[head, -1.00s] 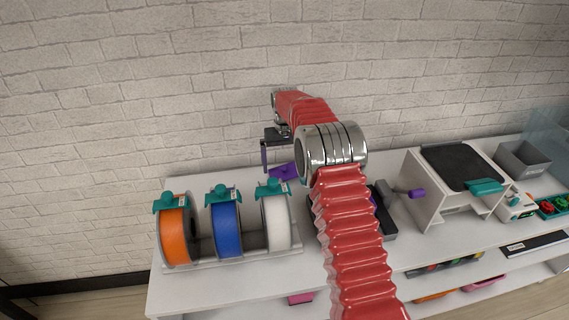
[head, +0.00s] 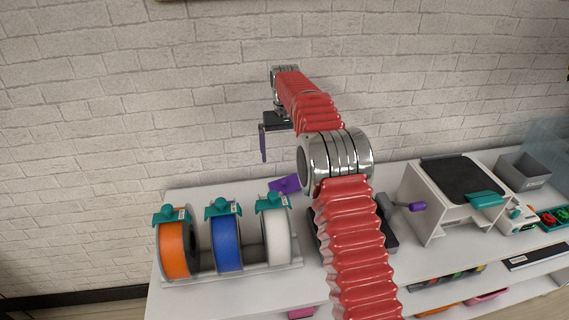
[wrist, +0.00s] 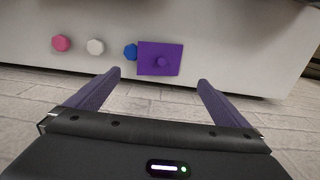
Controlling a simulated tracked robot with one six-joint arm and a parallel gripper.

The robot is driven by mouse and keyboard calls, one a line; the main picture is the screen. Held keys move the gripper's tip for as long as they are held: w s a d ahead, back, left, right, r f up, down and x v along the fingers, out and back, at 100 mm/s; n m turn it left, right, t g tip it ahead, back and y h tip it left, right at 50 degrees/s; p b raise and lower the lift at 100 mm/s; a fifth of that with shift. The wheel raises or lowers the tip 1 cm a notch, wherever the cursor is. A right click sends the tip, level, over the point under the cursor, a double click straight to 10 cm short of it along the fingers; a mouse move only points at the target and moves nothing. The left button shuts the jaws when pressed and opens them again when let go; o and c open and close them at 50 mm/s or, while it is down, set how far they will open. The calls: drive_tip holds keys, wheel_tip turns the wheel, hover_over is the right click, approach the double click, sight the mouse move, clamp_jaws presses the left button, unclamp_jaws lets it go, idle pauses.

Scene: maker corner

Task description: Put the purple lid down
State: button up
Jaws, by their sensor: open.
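The purple lid (head: 286,184) lies on the white table behind the spool rack, partly hidden by the white spool's teal clip. In the wrist view the lid (wrist: 158,58) is a purple square with a round knob, lying beside a blue piece (wrist: 131,51) and seeming to overlap its edge. My gripper (head: 264,143) is above the lid, clear of it, with its dark purple fingers spread. In the wrist view my gripper (wrist: 159,76) has nothing between its fingers.
Orange (head: 174,250), blue (head: 227,243) and white (head: 276,237) spools stand in front of the lid. A pink piece (wrist: 61,43) and a white piece (wrist: 95,47) lie in line with the blue one.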

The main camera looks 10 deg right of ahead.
drive_tip(key=shift+r, duration=1.1)
drive_tip(key=s+r+t, duration=0.3)
drive_tip(key=s+r, duration=1.3)
drive_tip(key=s, duration=0.3)
drive_tip(key=s+f+t, duration=0.1)
drive_tip(key=s+f, duration=0.2)
drive_tip(key=s, duration=1)
drive_tip(key=s+f+t, duration=0.1)
drive_tip(key=s+f, duration=0.2)
drive_tip(key=s, duration=1.1)
drive_tip(key=shift+f+t, duration=0.3)
